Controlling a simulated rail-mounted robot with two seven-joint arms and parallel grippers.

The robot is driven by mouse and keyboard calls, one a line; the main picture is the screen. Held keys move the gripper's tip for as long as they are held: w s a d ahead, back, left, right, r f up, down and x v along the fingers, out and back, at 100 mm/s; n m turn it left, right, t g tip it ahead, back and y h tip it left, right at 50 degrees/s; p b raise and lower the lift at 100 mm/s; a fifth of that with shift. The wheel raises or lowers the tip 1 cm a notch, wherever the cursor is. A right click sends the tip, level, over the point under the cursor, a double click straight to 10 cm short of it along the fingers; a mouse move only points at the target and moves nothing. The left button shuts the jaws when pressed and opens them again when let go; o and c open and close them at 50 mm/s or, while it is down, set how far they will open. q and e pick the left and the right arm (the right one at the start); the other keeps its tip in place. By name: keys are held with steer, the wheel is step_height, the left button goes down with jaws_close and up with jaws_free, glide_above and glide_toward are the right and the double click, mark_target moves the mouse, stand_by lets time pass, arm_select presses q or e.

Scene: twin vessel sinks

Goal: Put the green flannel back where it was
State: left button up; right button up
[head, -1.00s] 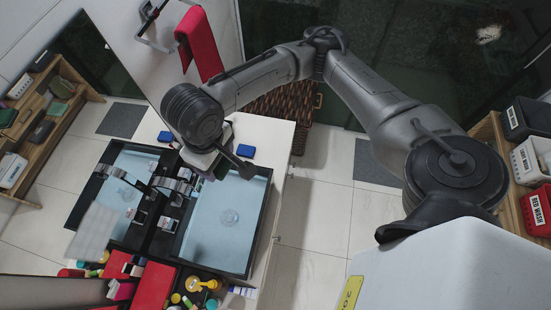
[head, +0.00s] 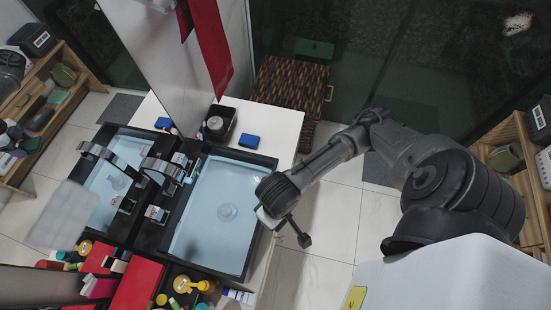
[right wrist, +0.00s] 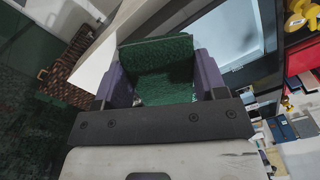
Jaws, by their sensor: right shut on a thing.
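The green flannel (right wrist: 165,70) is folded between the two fingers of my right gripper (right wrist: 165,85) in the right wrist view. My right gripper (head: 268,212) is shut on it, just beyond the right edge of the right basin (head: 222,205) in the head view. There the flannel is mostly hidden by the wrist. My left gripper is not in view.
A red towel (head: 210,45) hangs at the top. A black holder (head: 218,125) and a blue block (head: 249,141) stand behind the right basin. A wicker hamper (head: 290,90) stands behind the counter, with a dark green piece (head: 314,48) at its top. Bottles crowd the front.

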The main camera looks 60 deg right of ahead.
steer(key=d+f+m+b, duration=0.3)
steer(key=d+f, duration=0.3)
steer(key=f, duration=0.3)
steer(key=d+f+m+b, duration=0.3)
steer(key=d+f+b, duration=0.15)
steer(key=f, duration=0.35)
steer(key=w+d+f+m, duration=0.1)
steer(key=w+d, duration=0.1)
steer(key=d, duration=0.8)
steer(key=w+d+f+m, duration=0.1)
steer(key=w+d+f, duration=0.15)
steer(key=d, duration=0.65)
steer(key=n+b, duration=0.3)
steer(key=n, duration=0.2)
glide_above(277, 156)
steer(key=f, duration=0.4)
steer(key=s+f, duration=0.1)
steer(key=f, duration=0.1)
steer(key=shift+d+f, duration=0.1)
steer(key=shift+f, duration=0.05)
steer(key=shift+w+f, duration=0.25)
steer(key=shift+w, duration=0.25)
step_height(277, 156, down, 3)
steer(key=shift+f+b, duration=0.2)
steer(key=shift+b, duration=0.1)
steer(key=shift+f, duration=0.3)
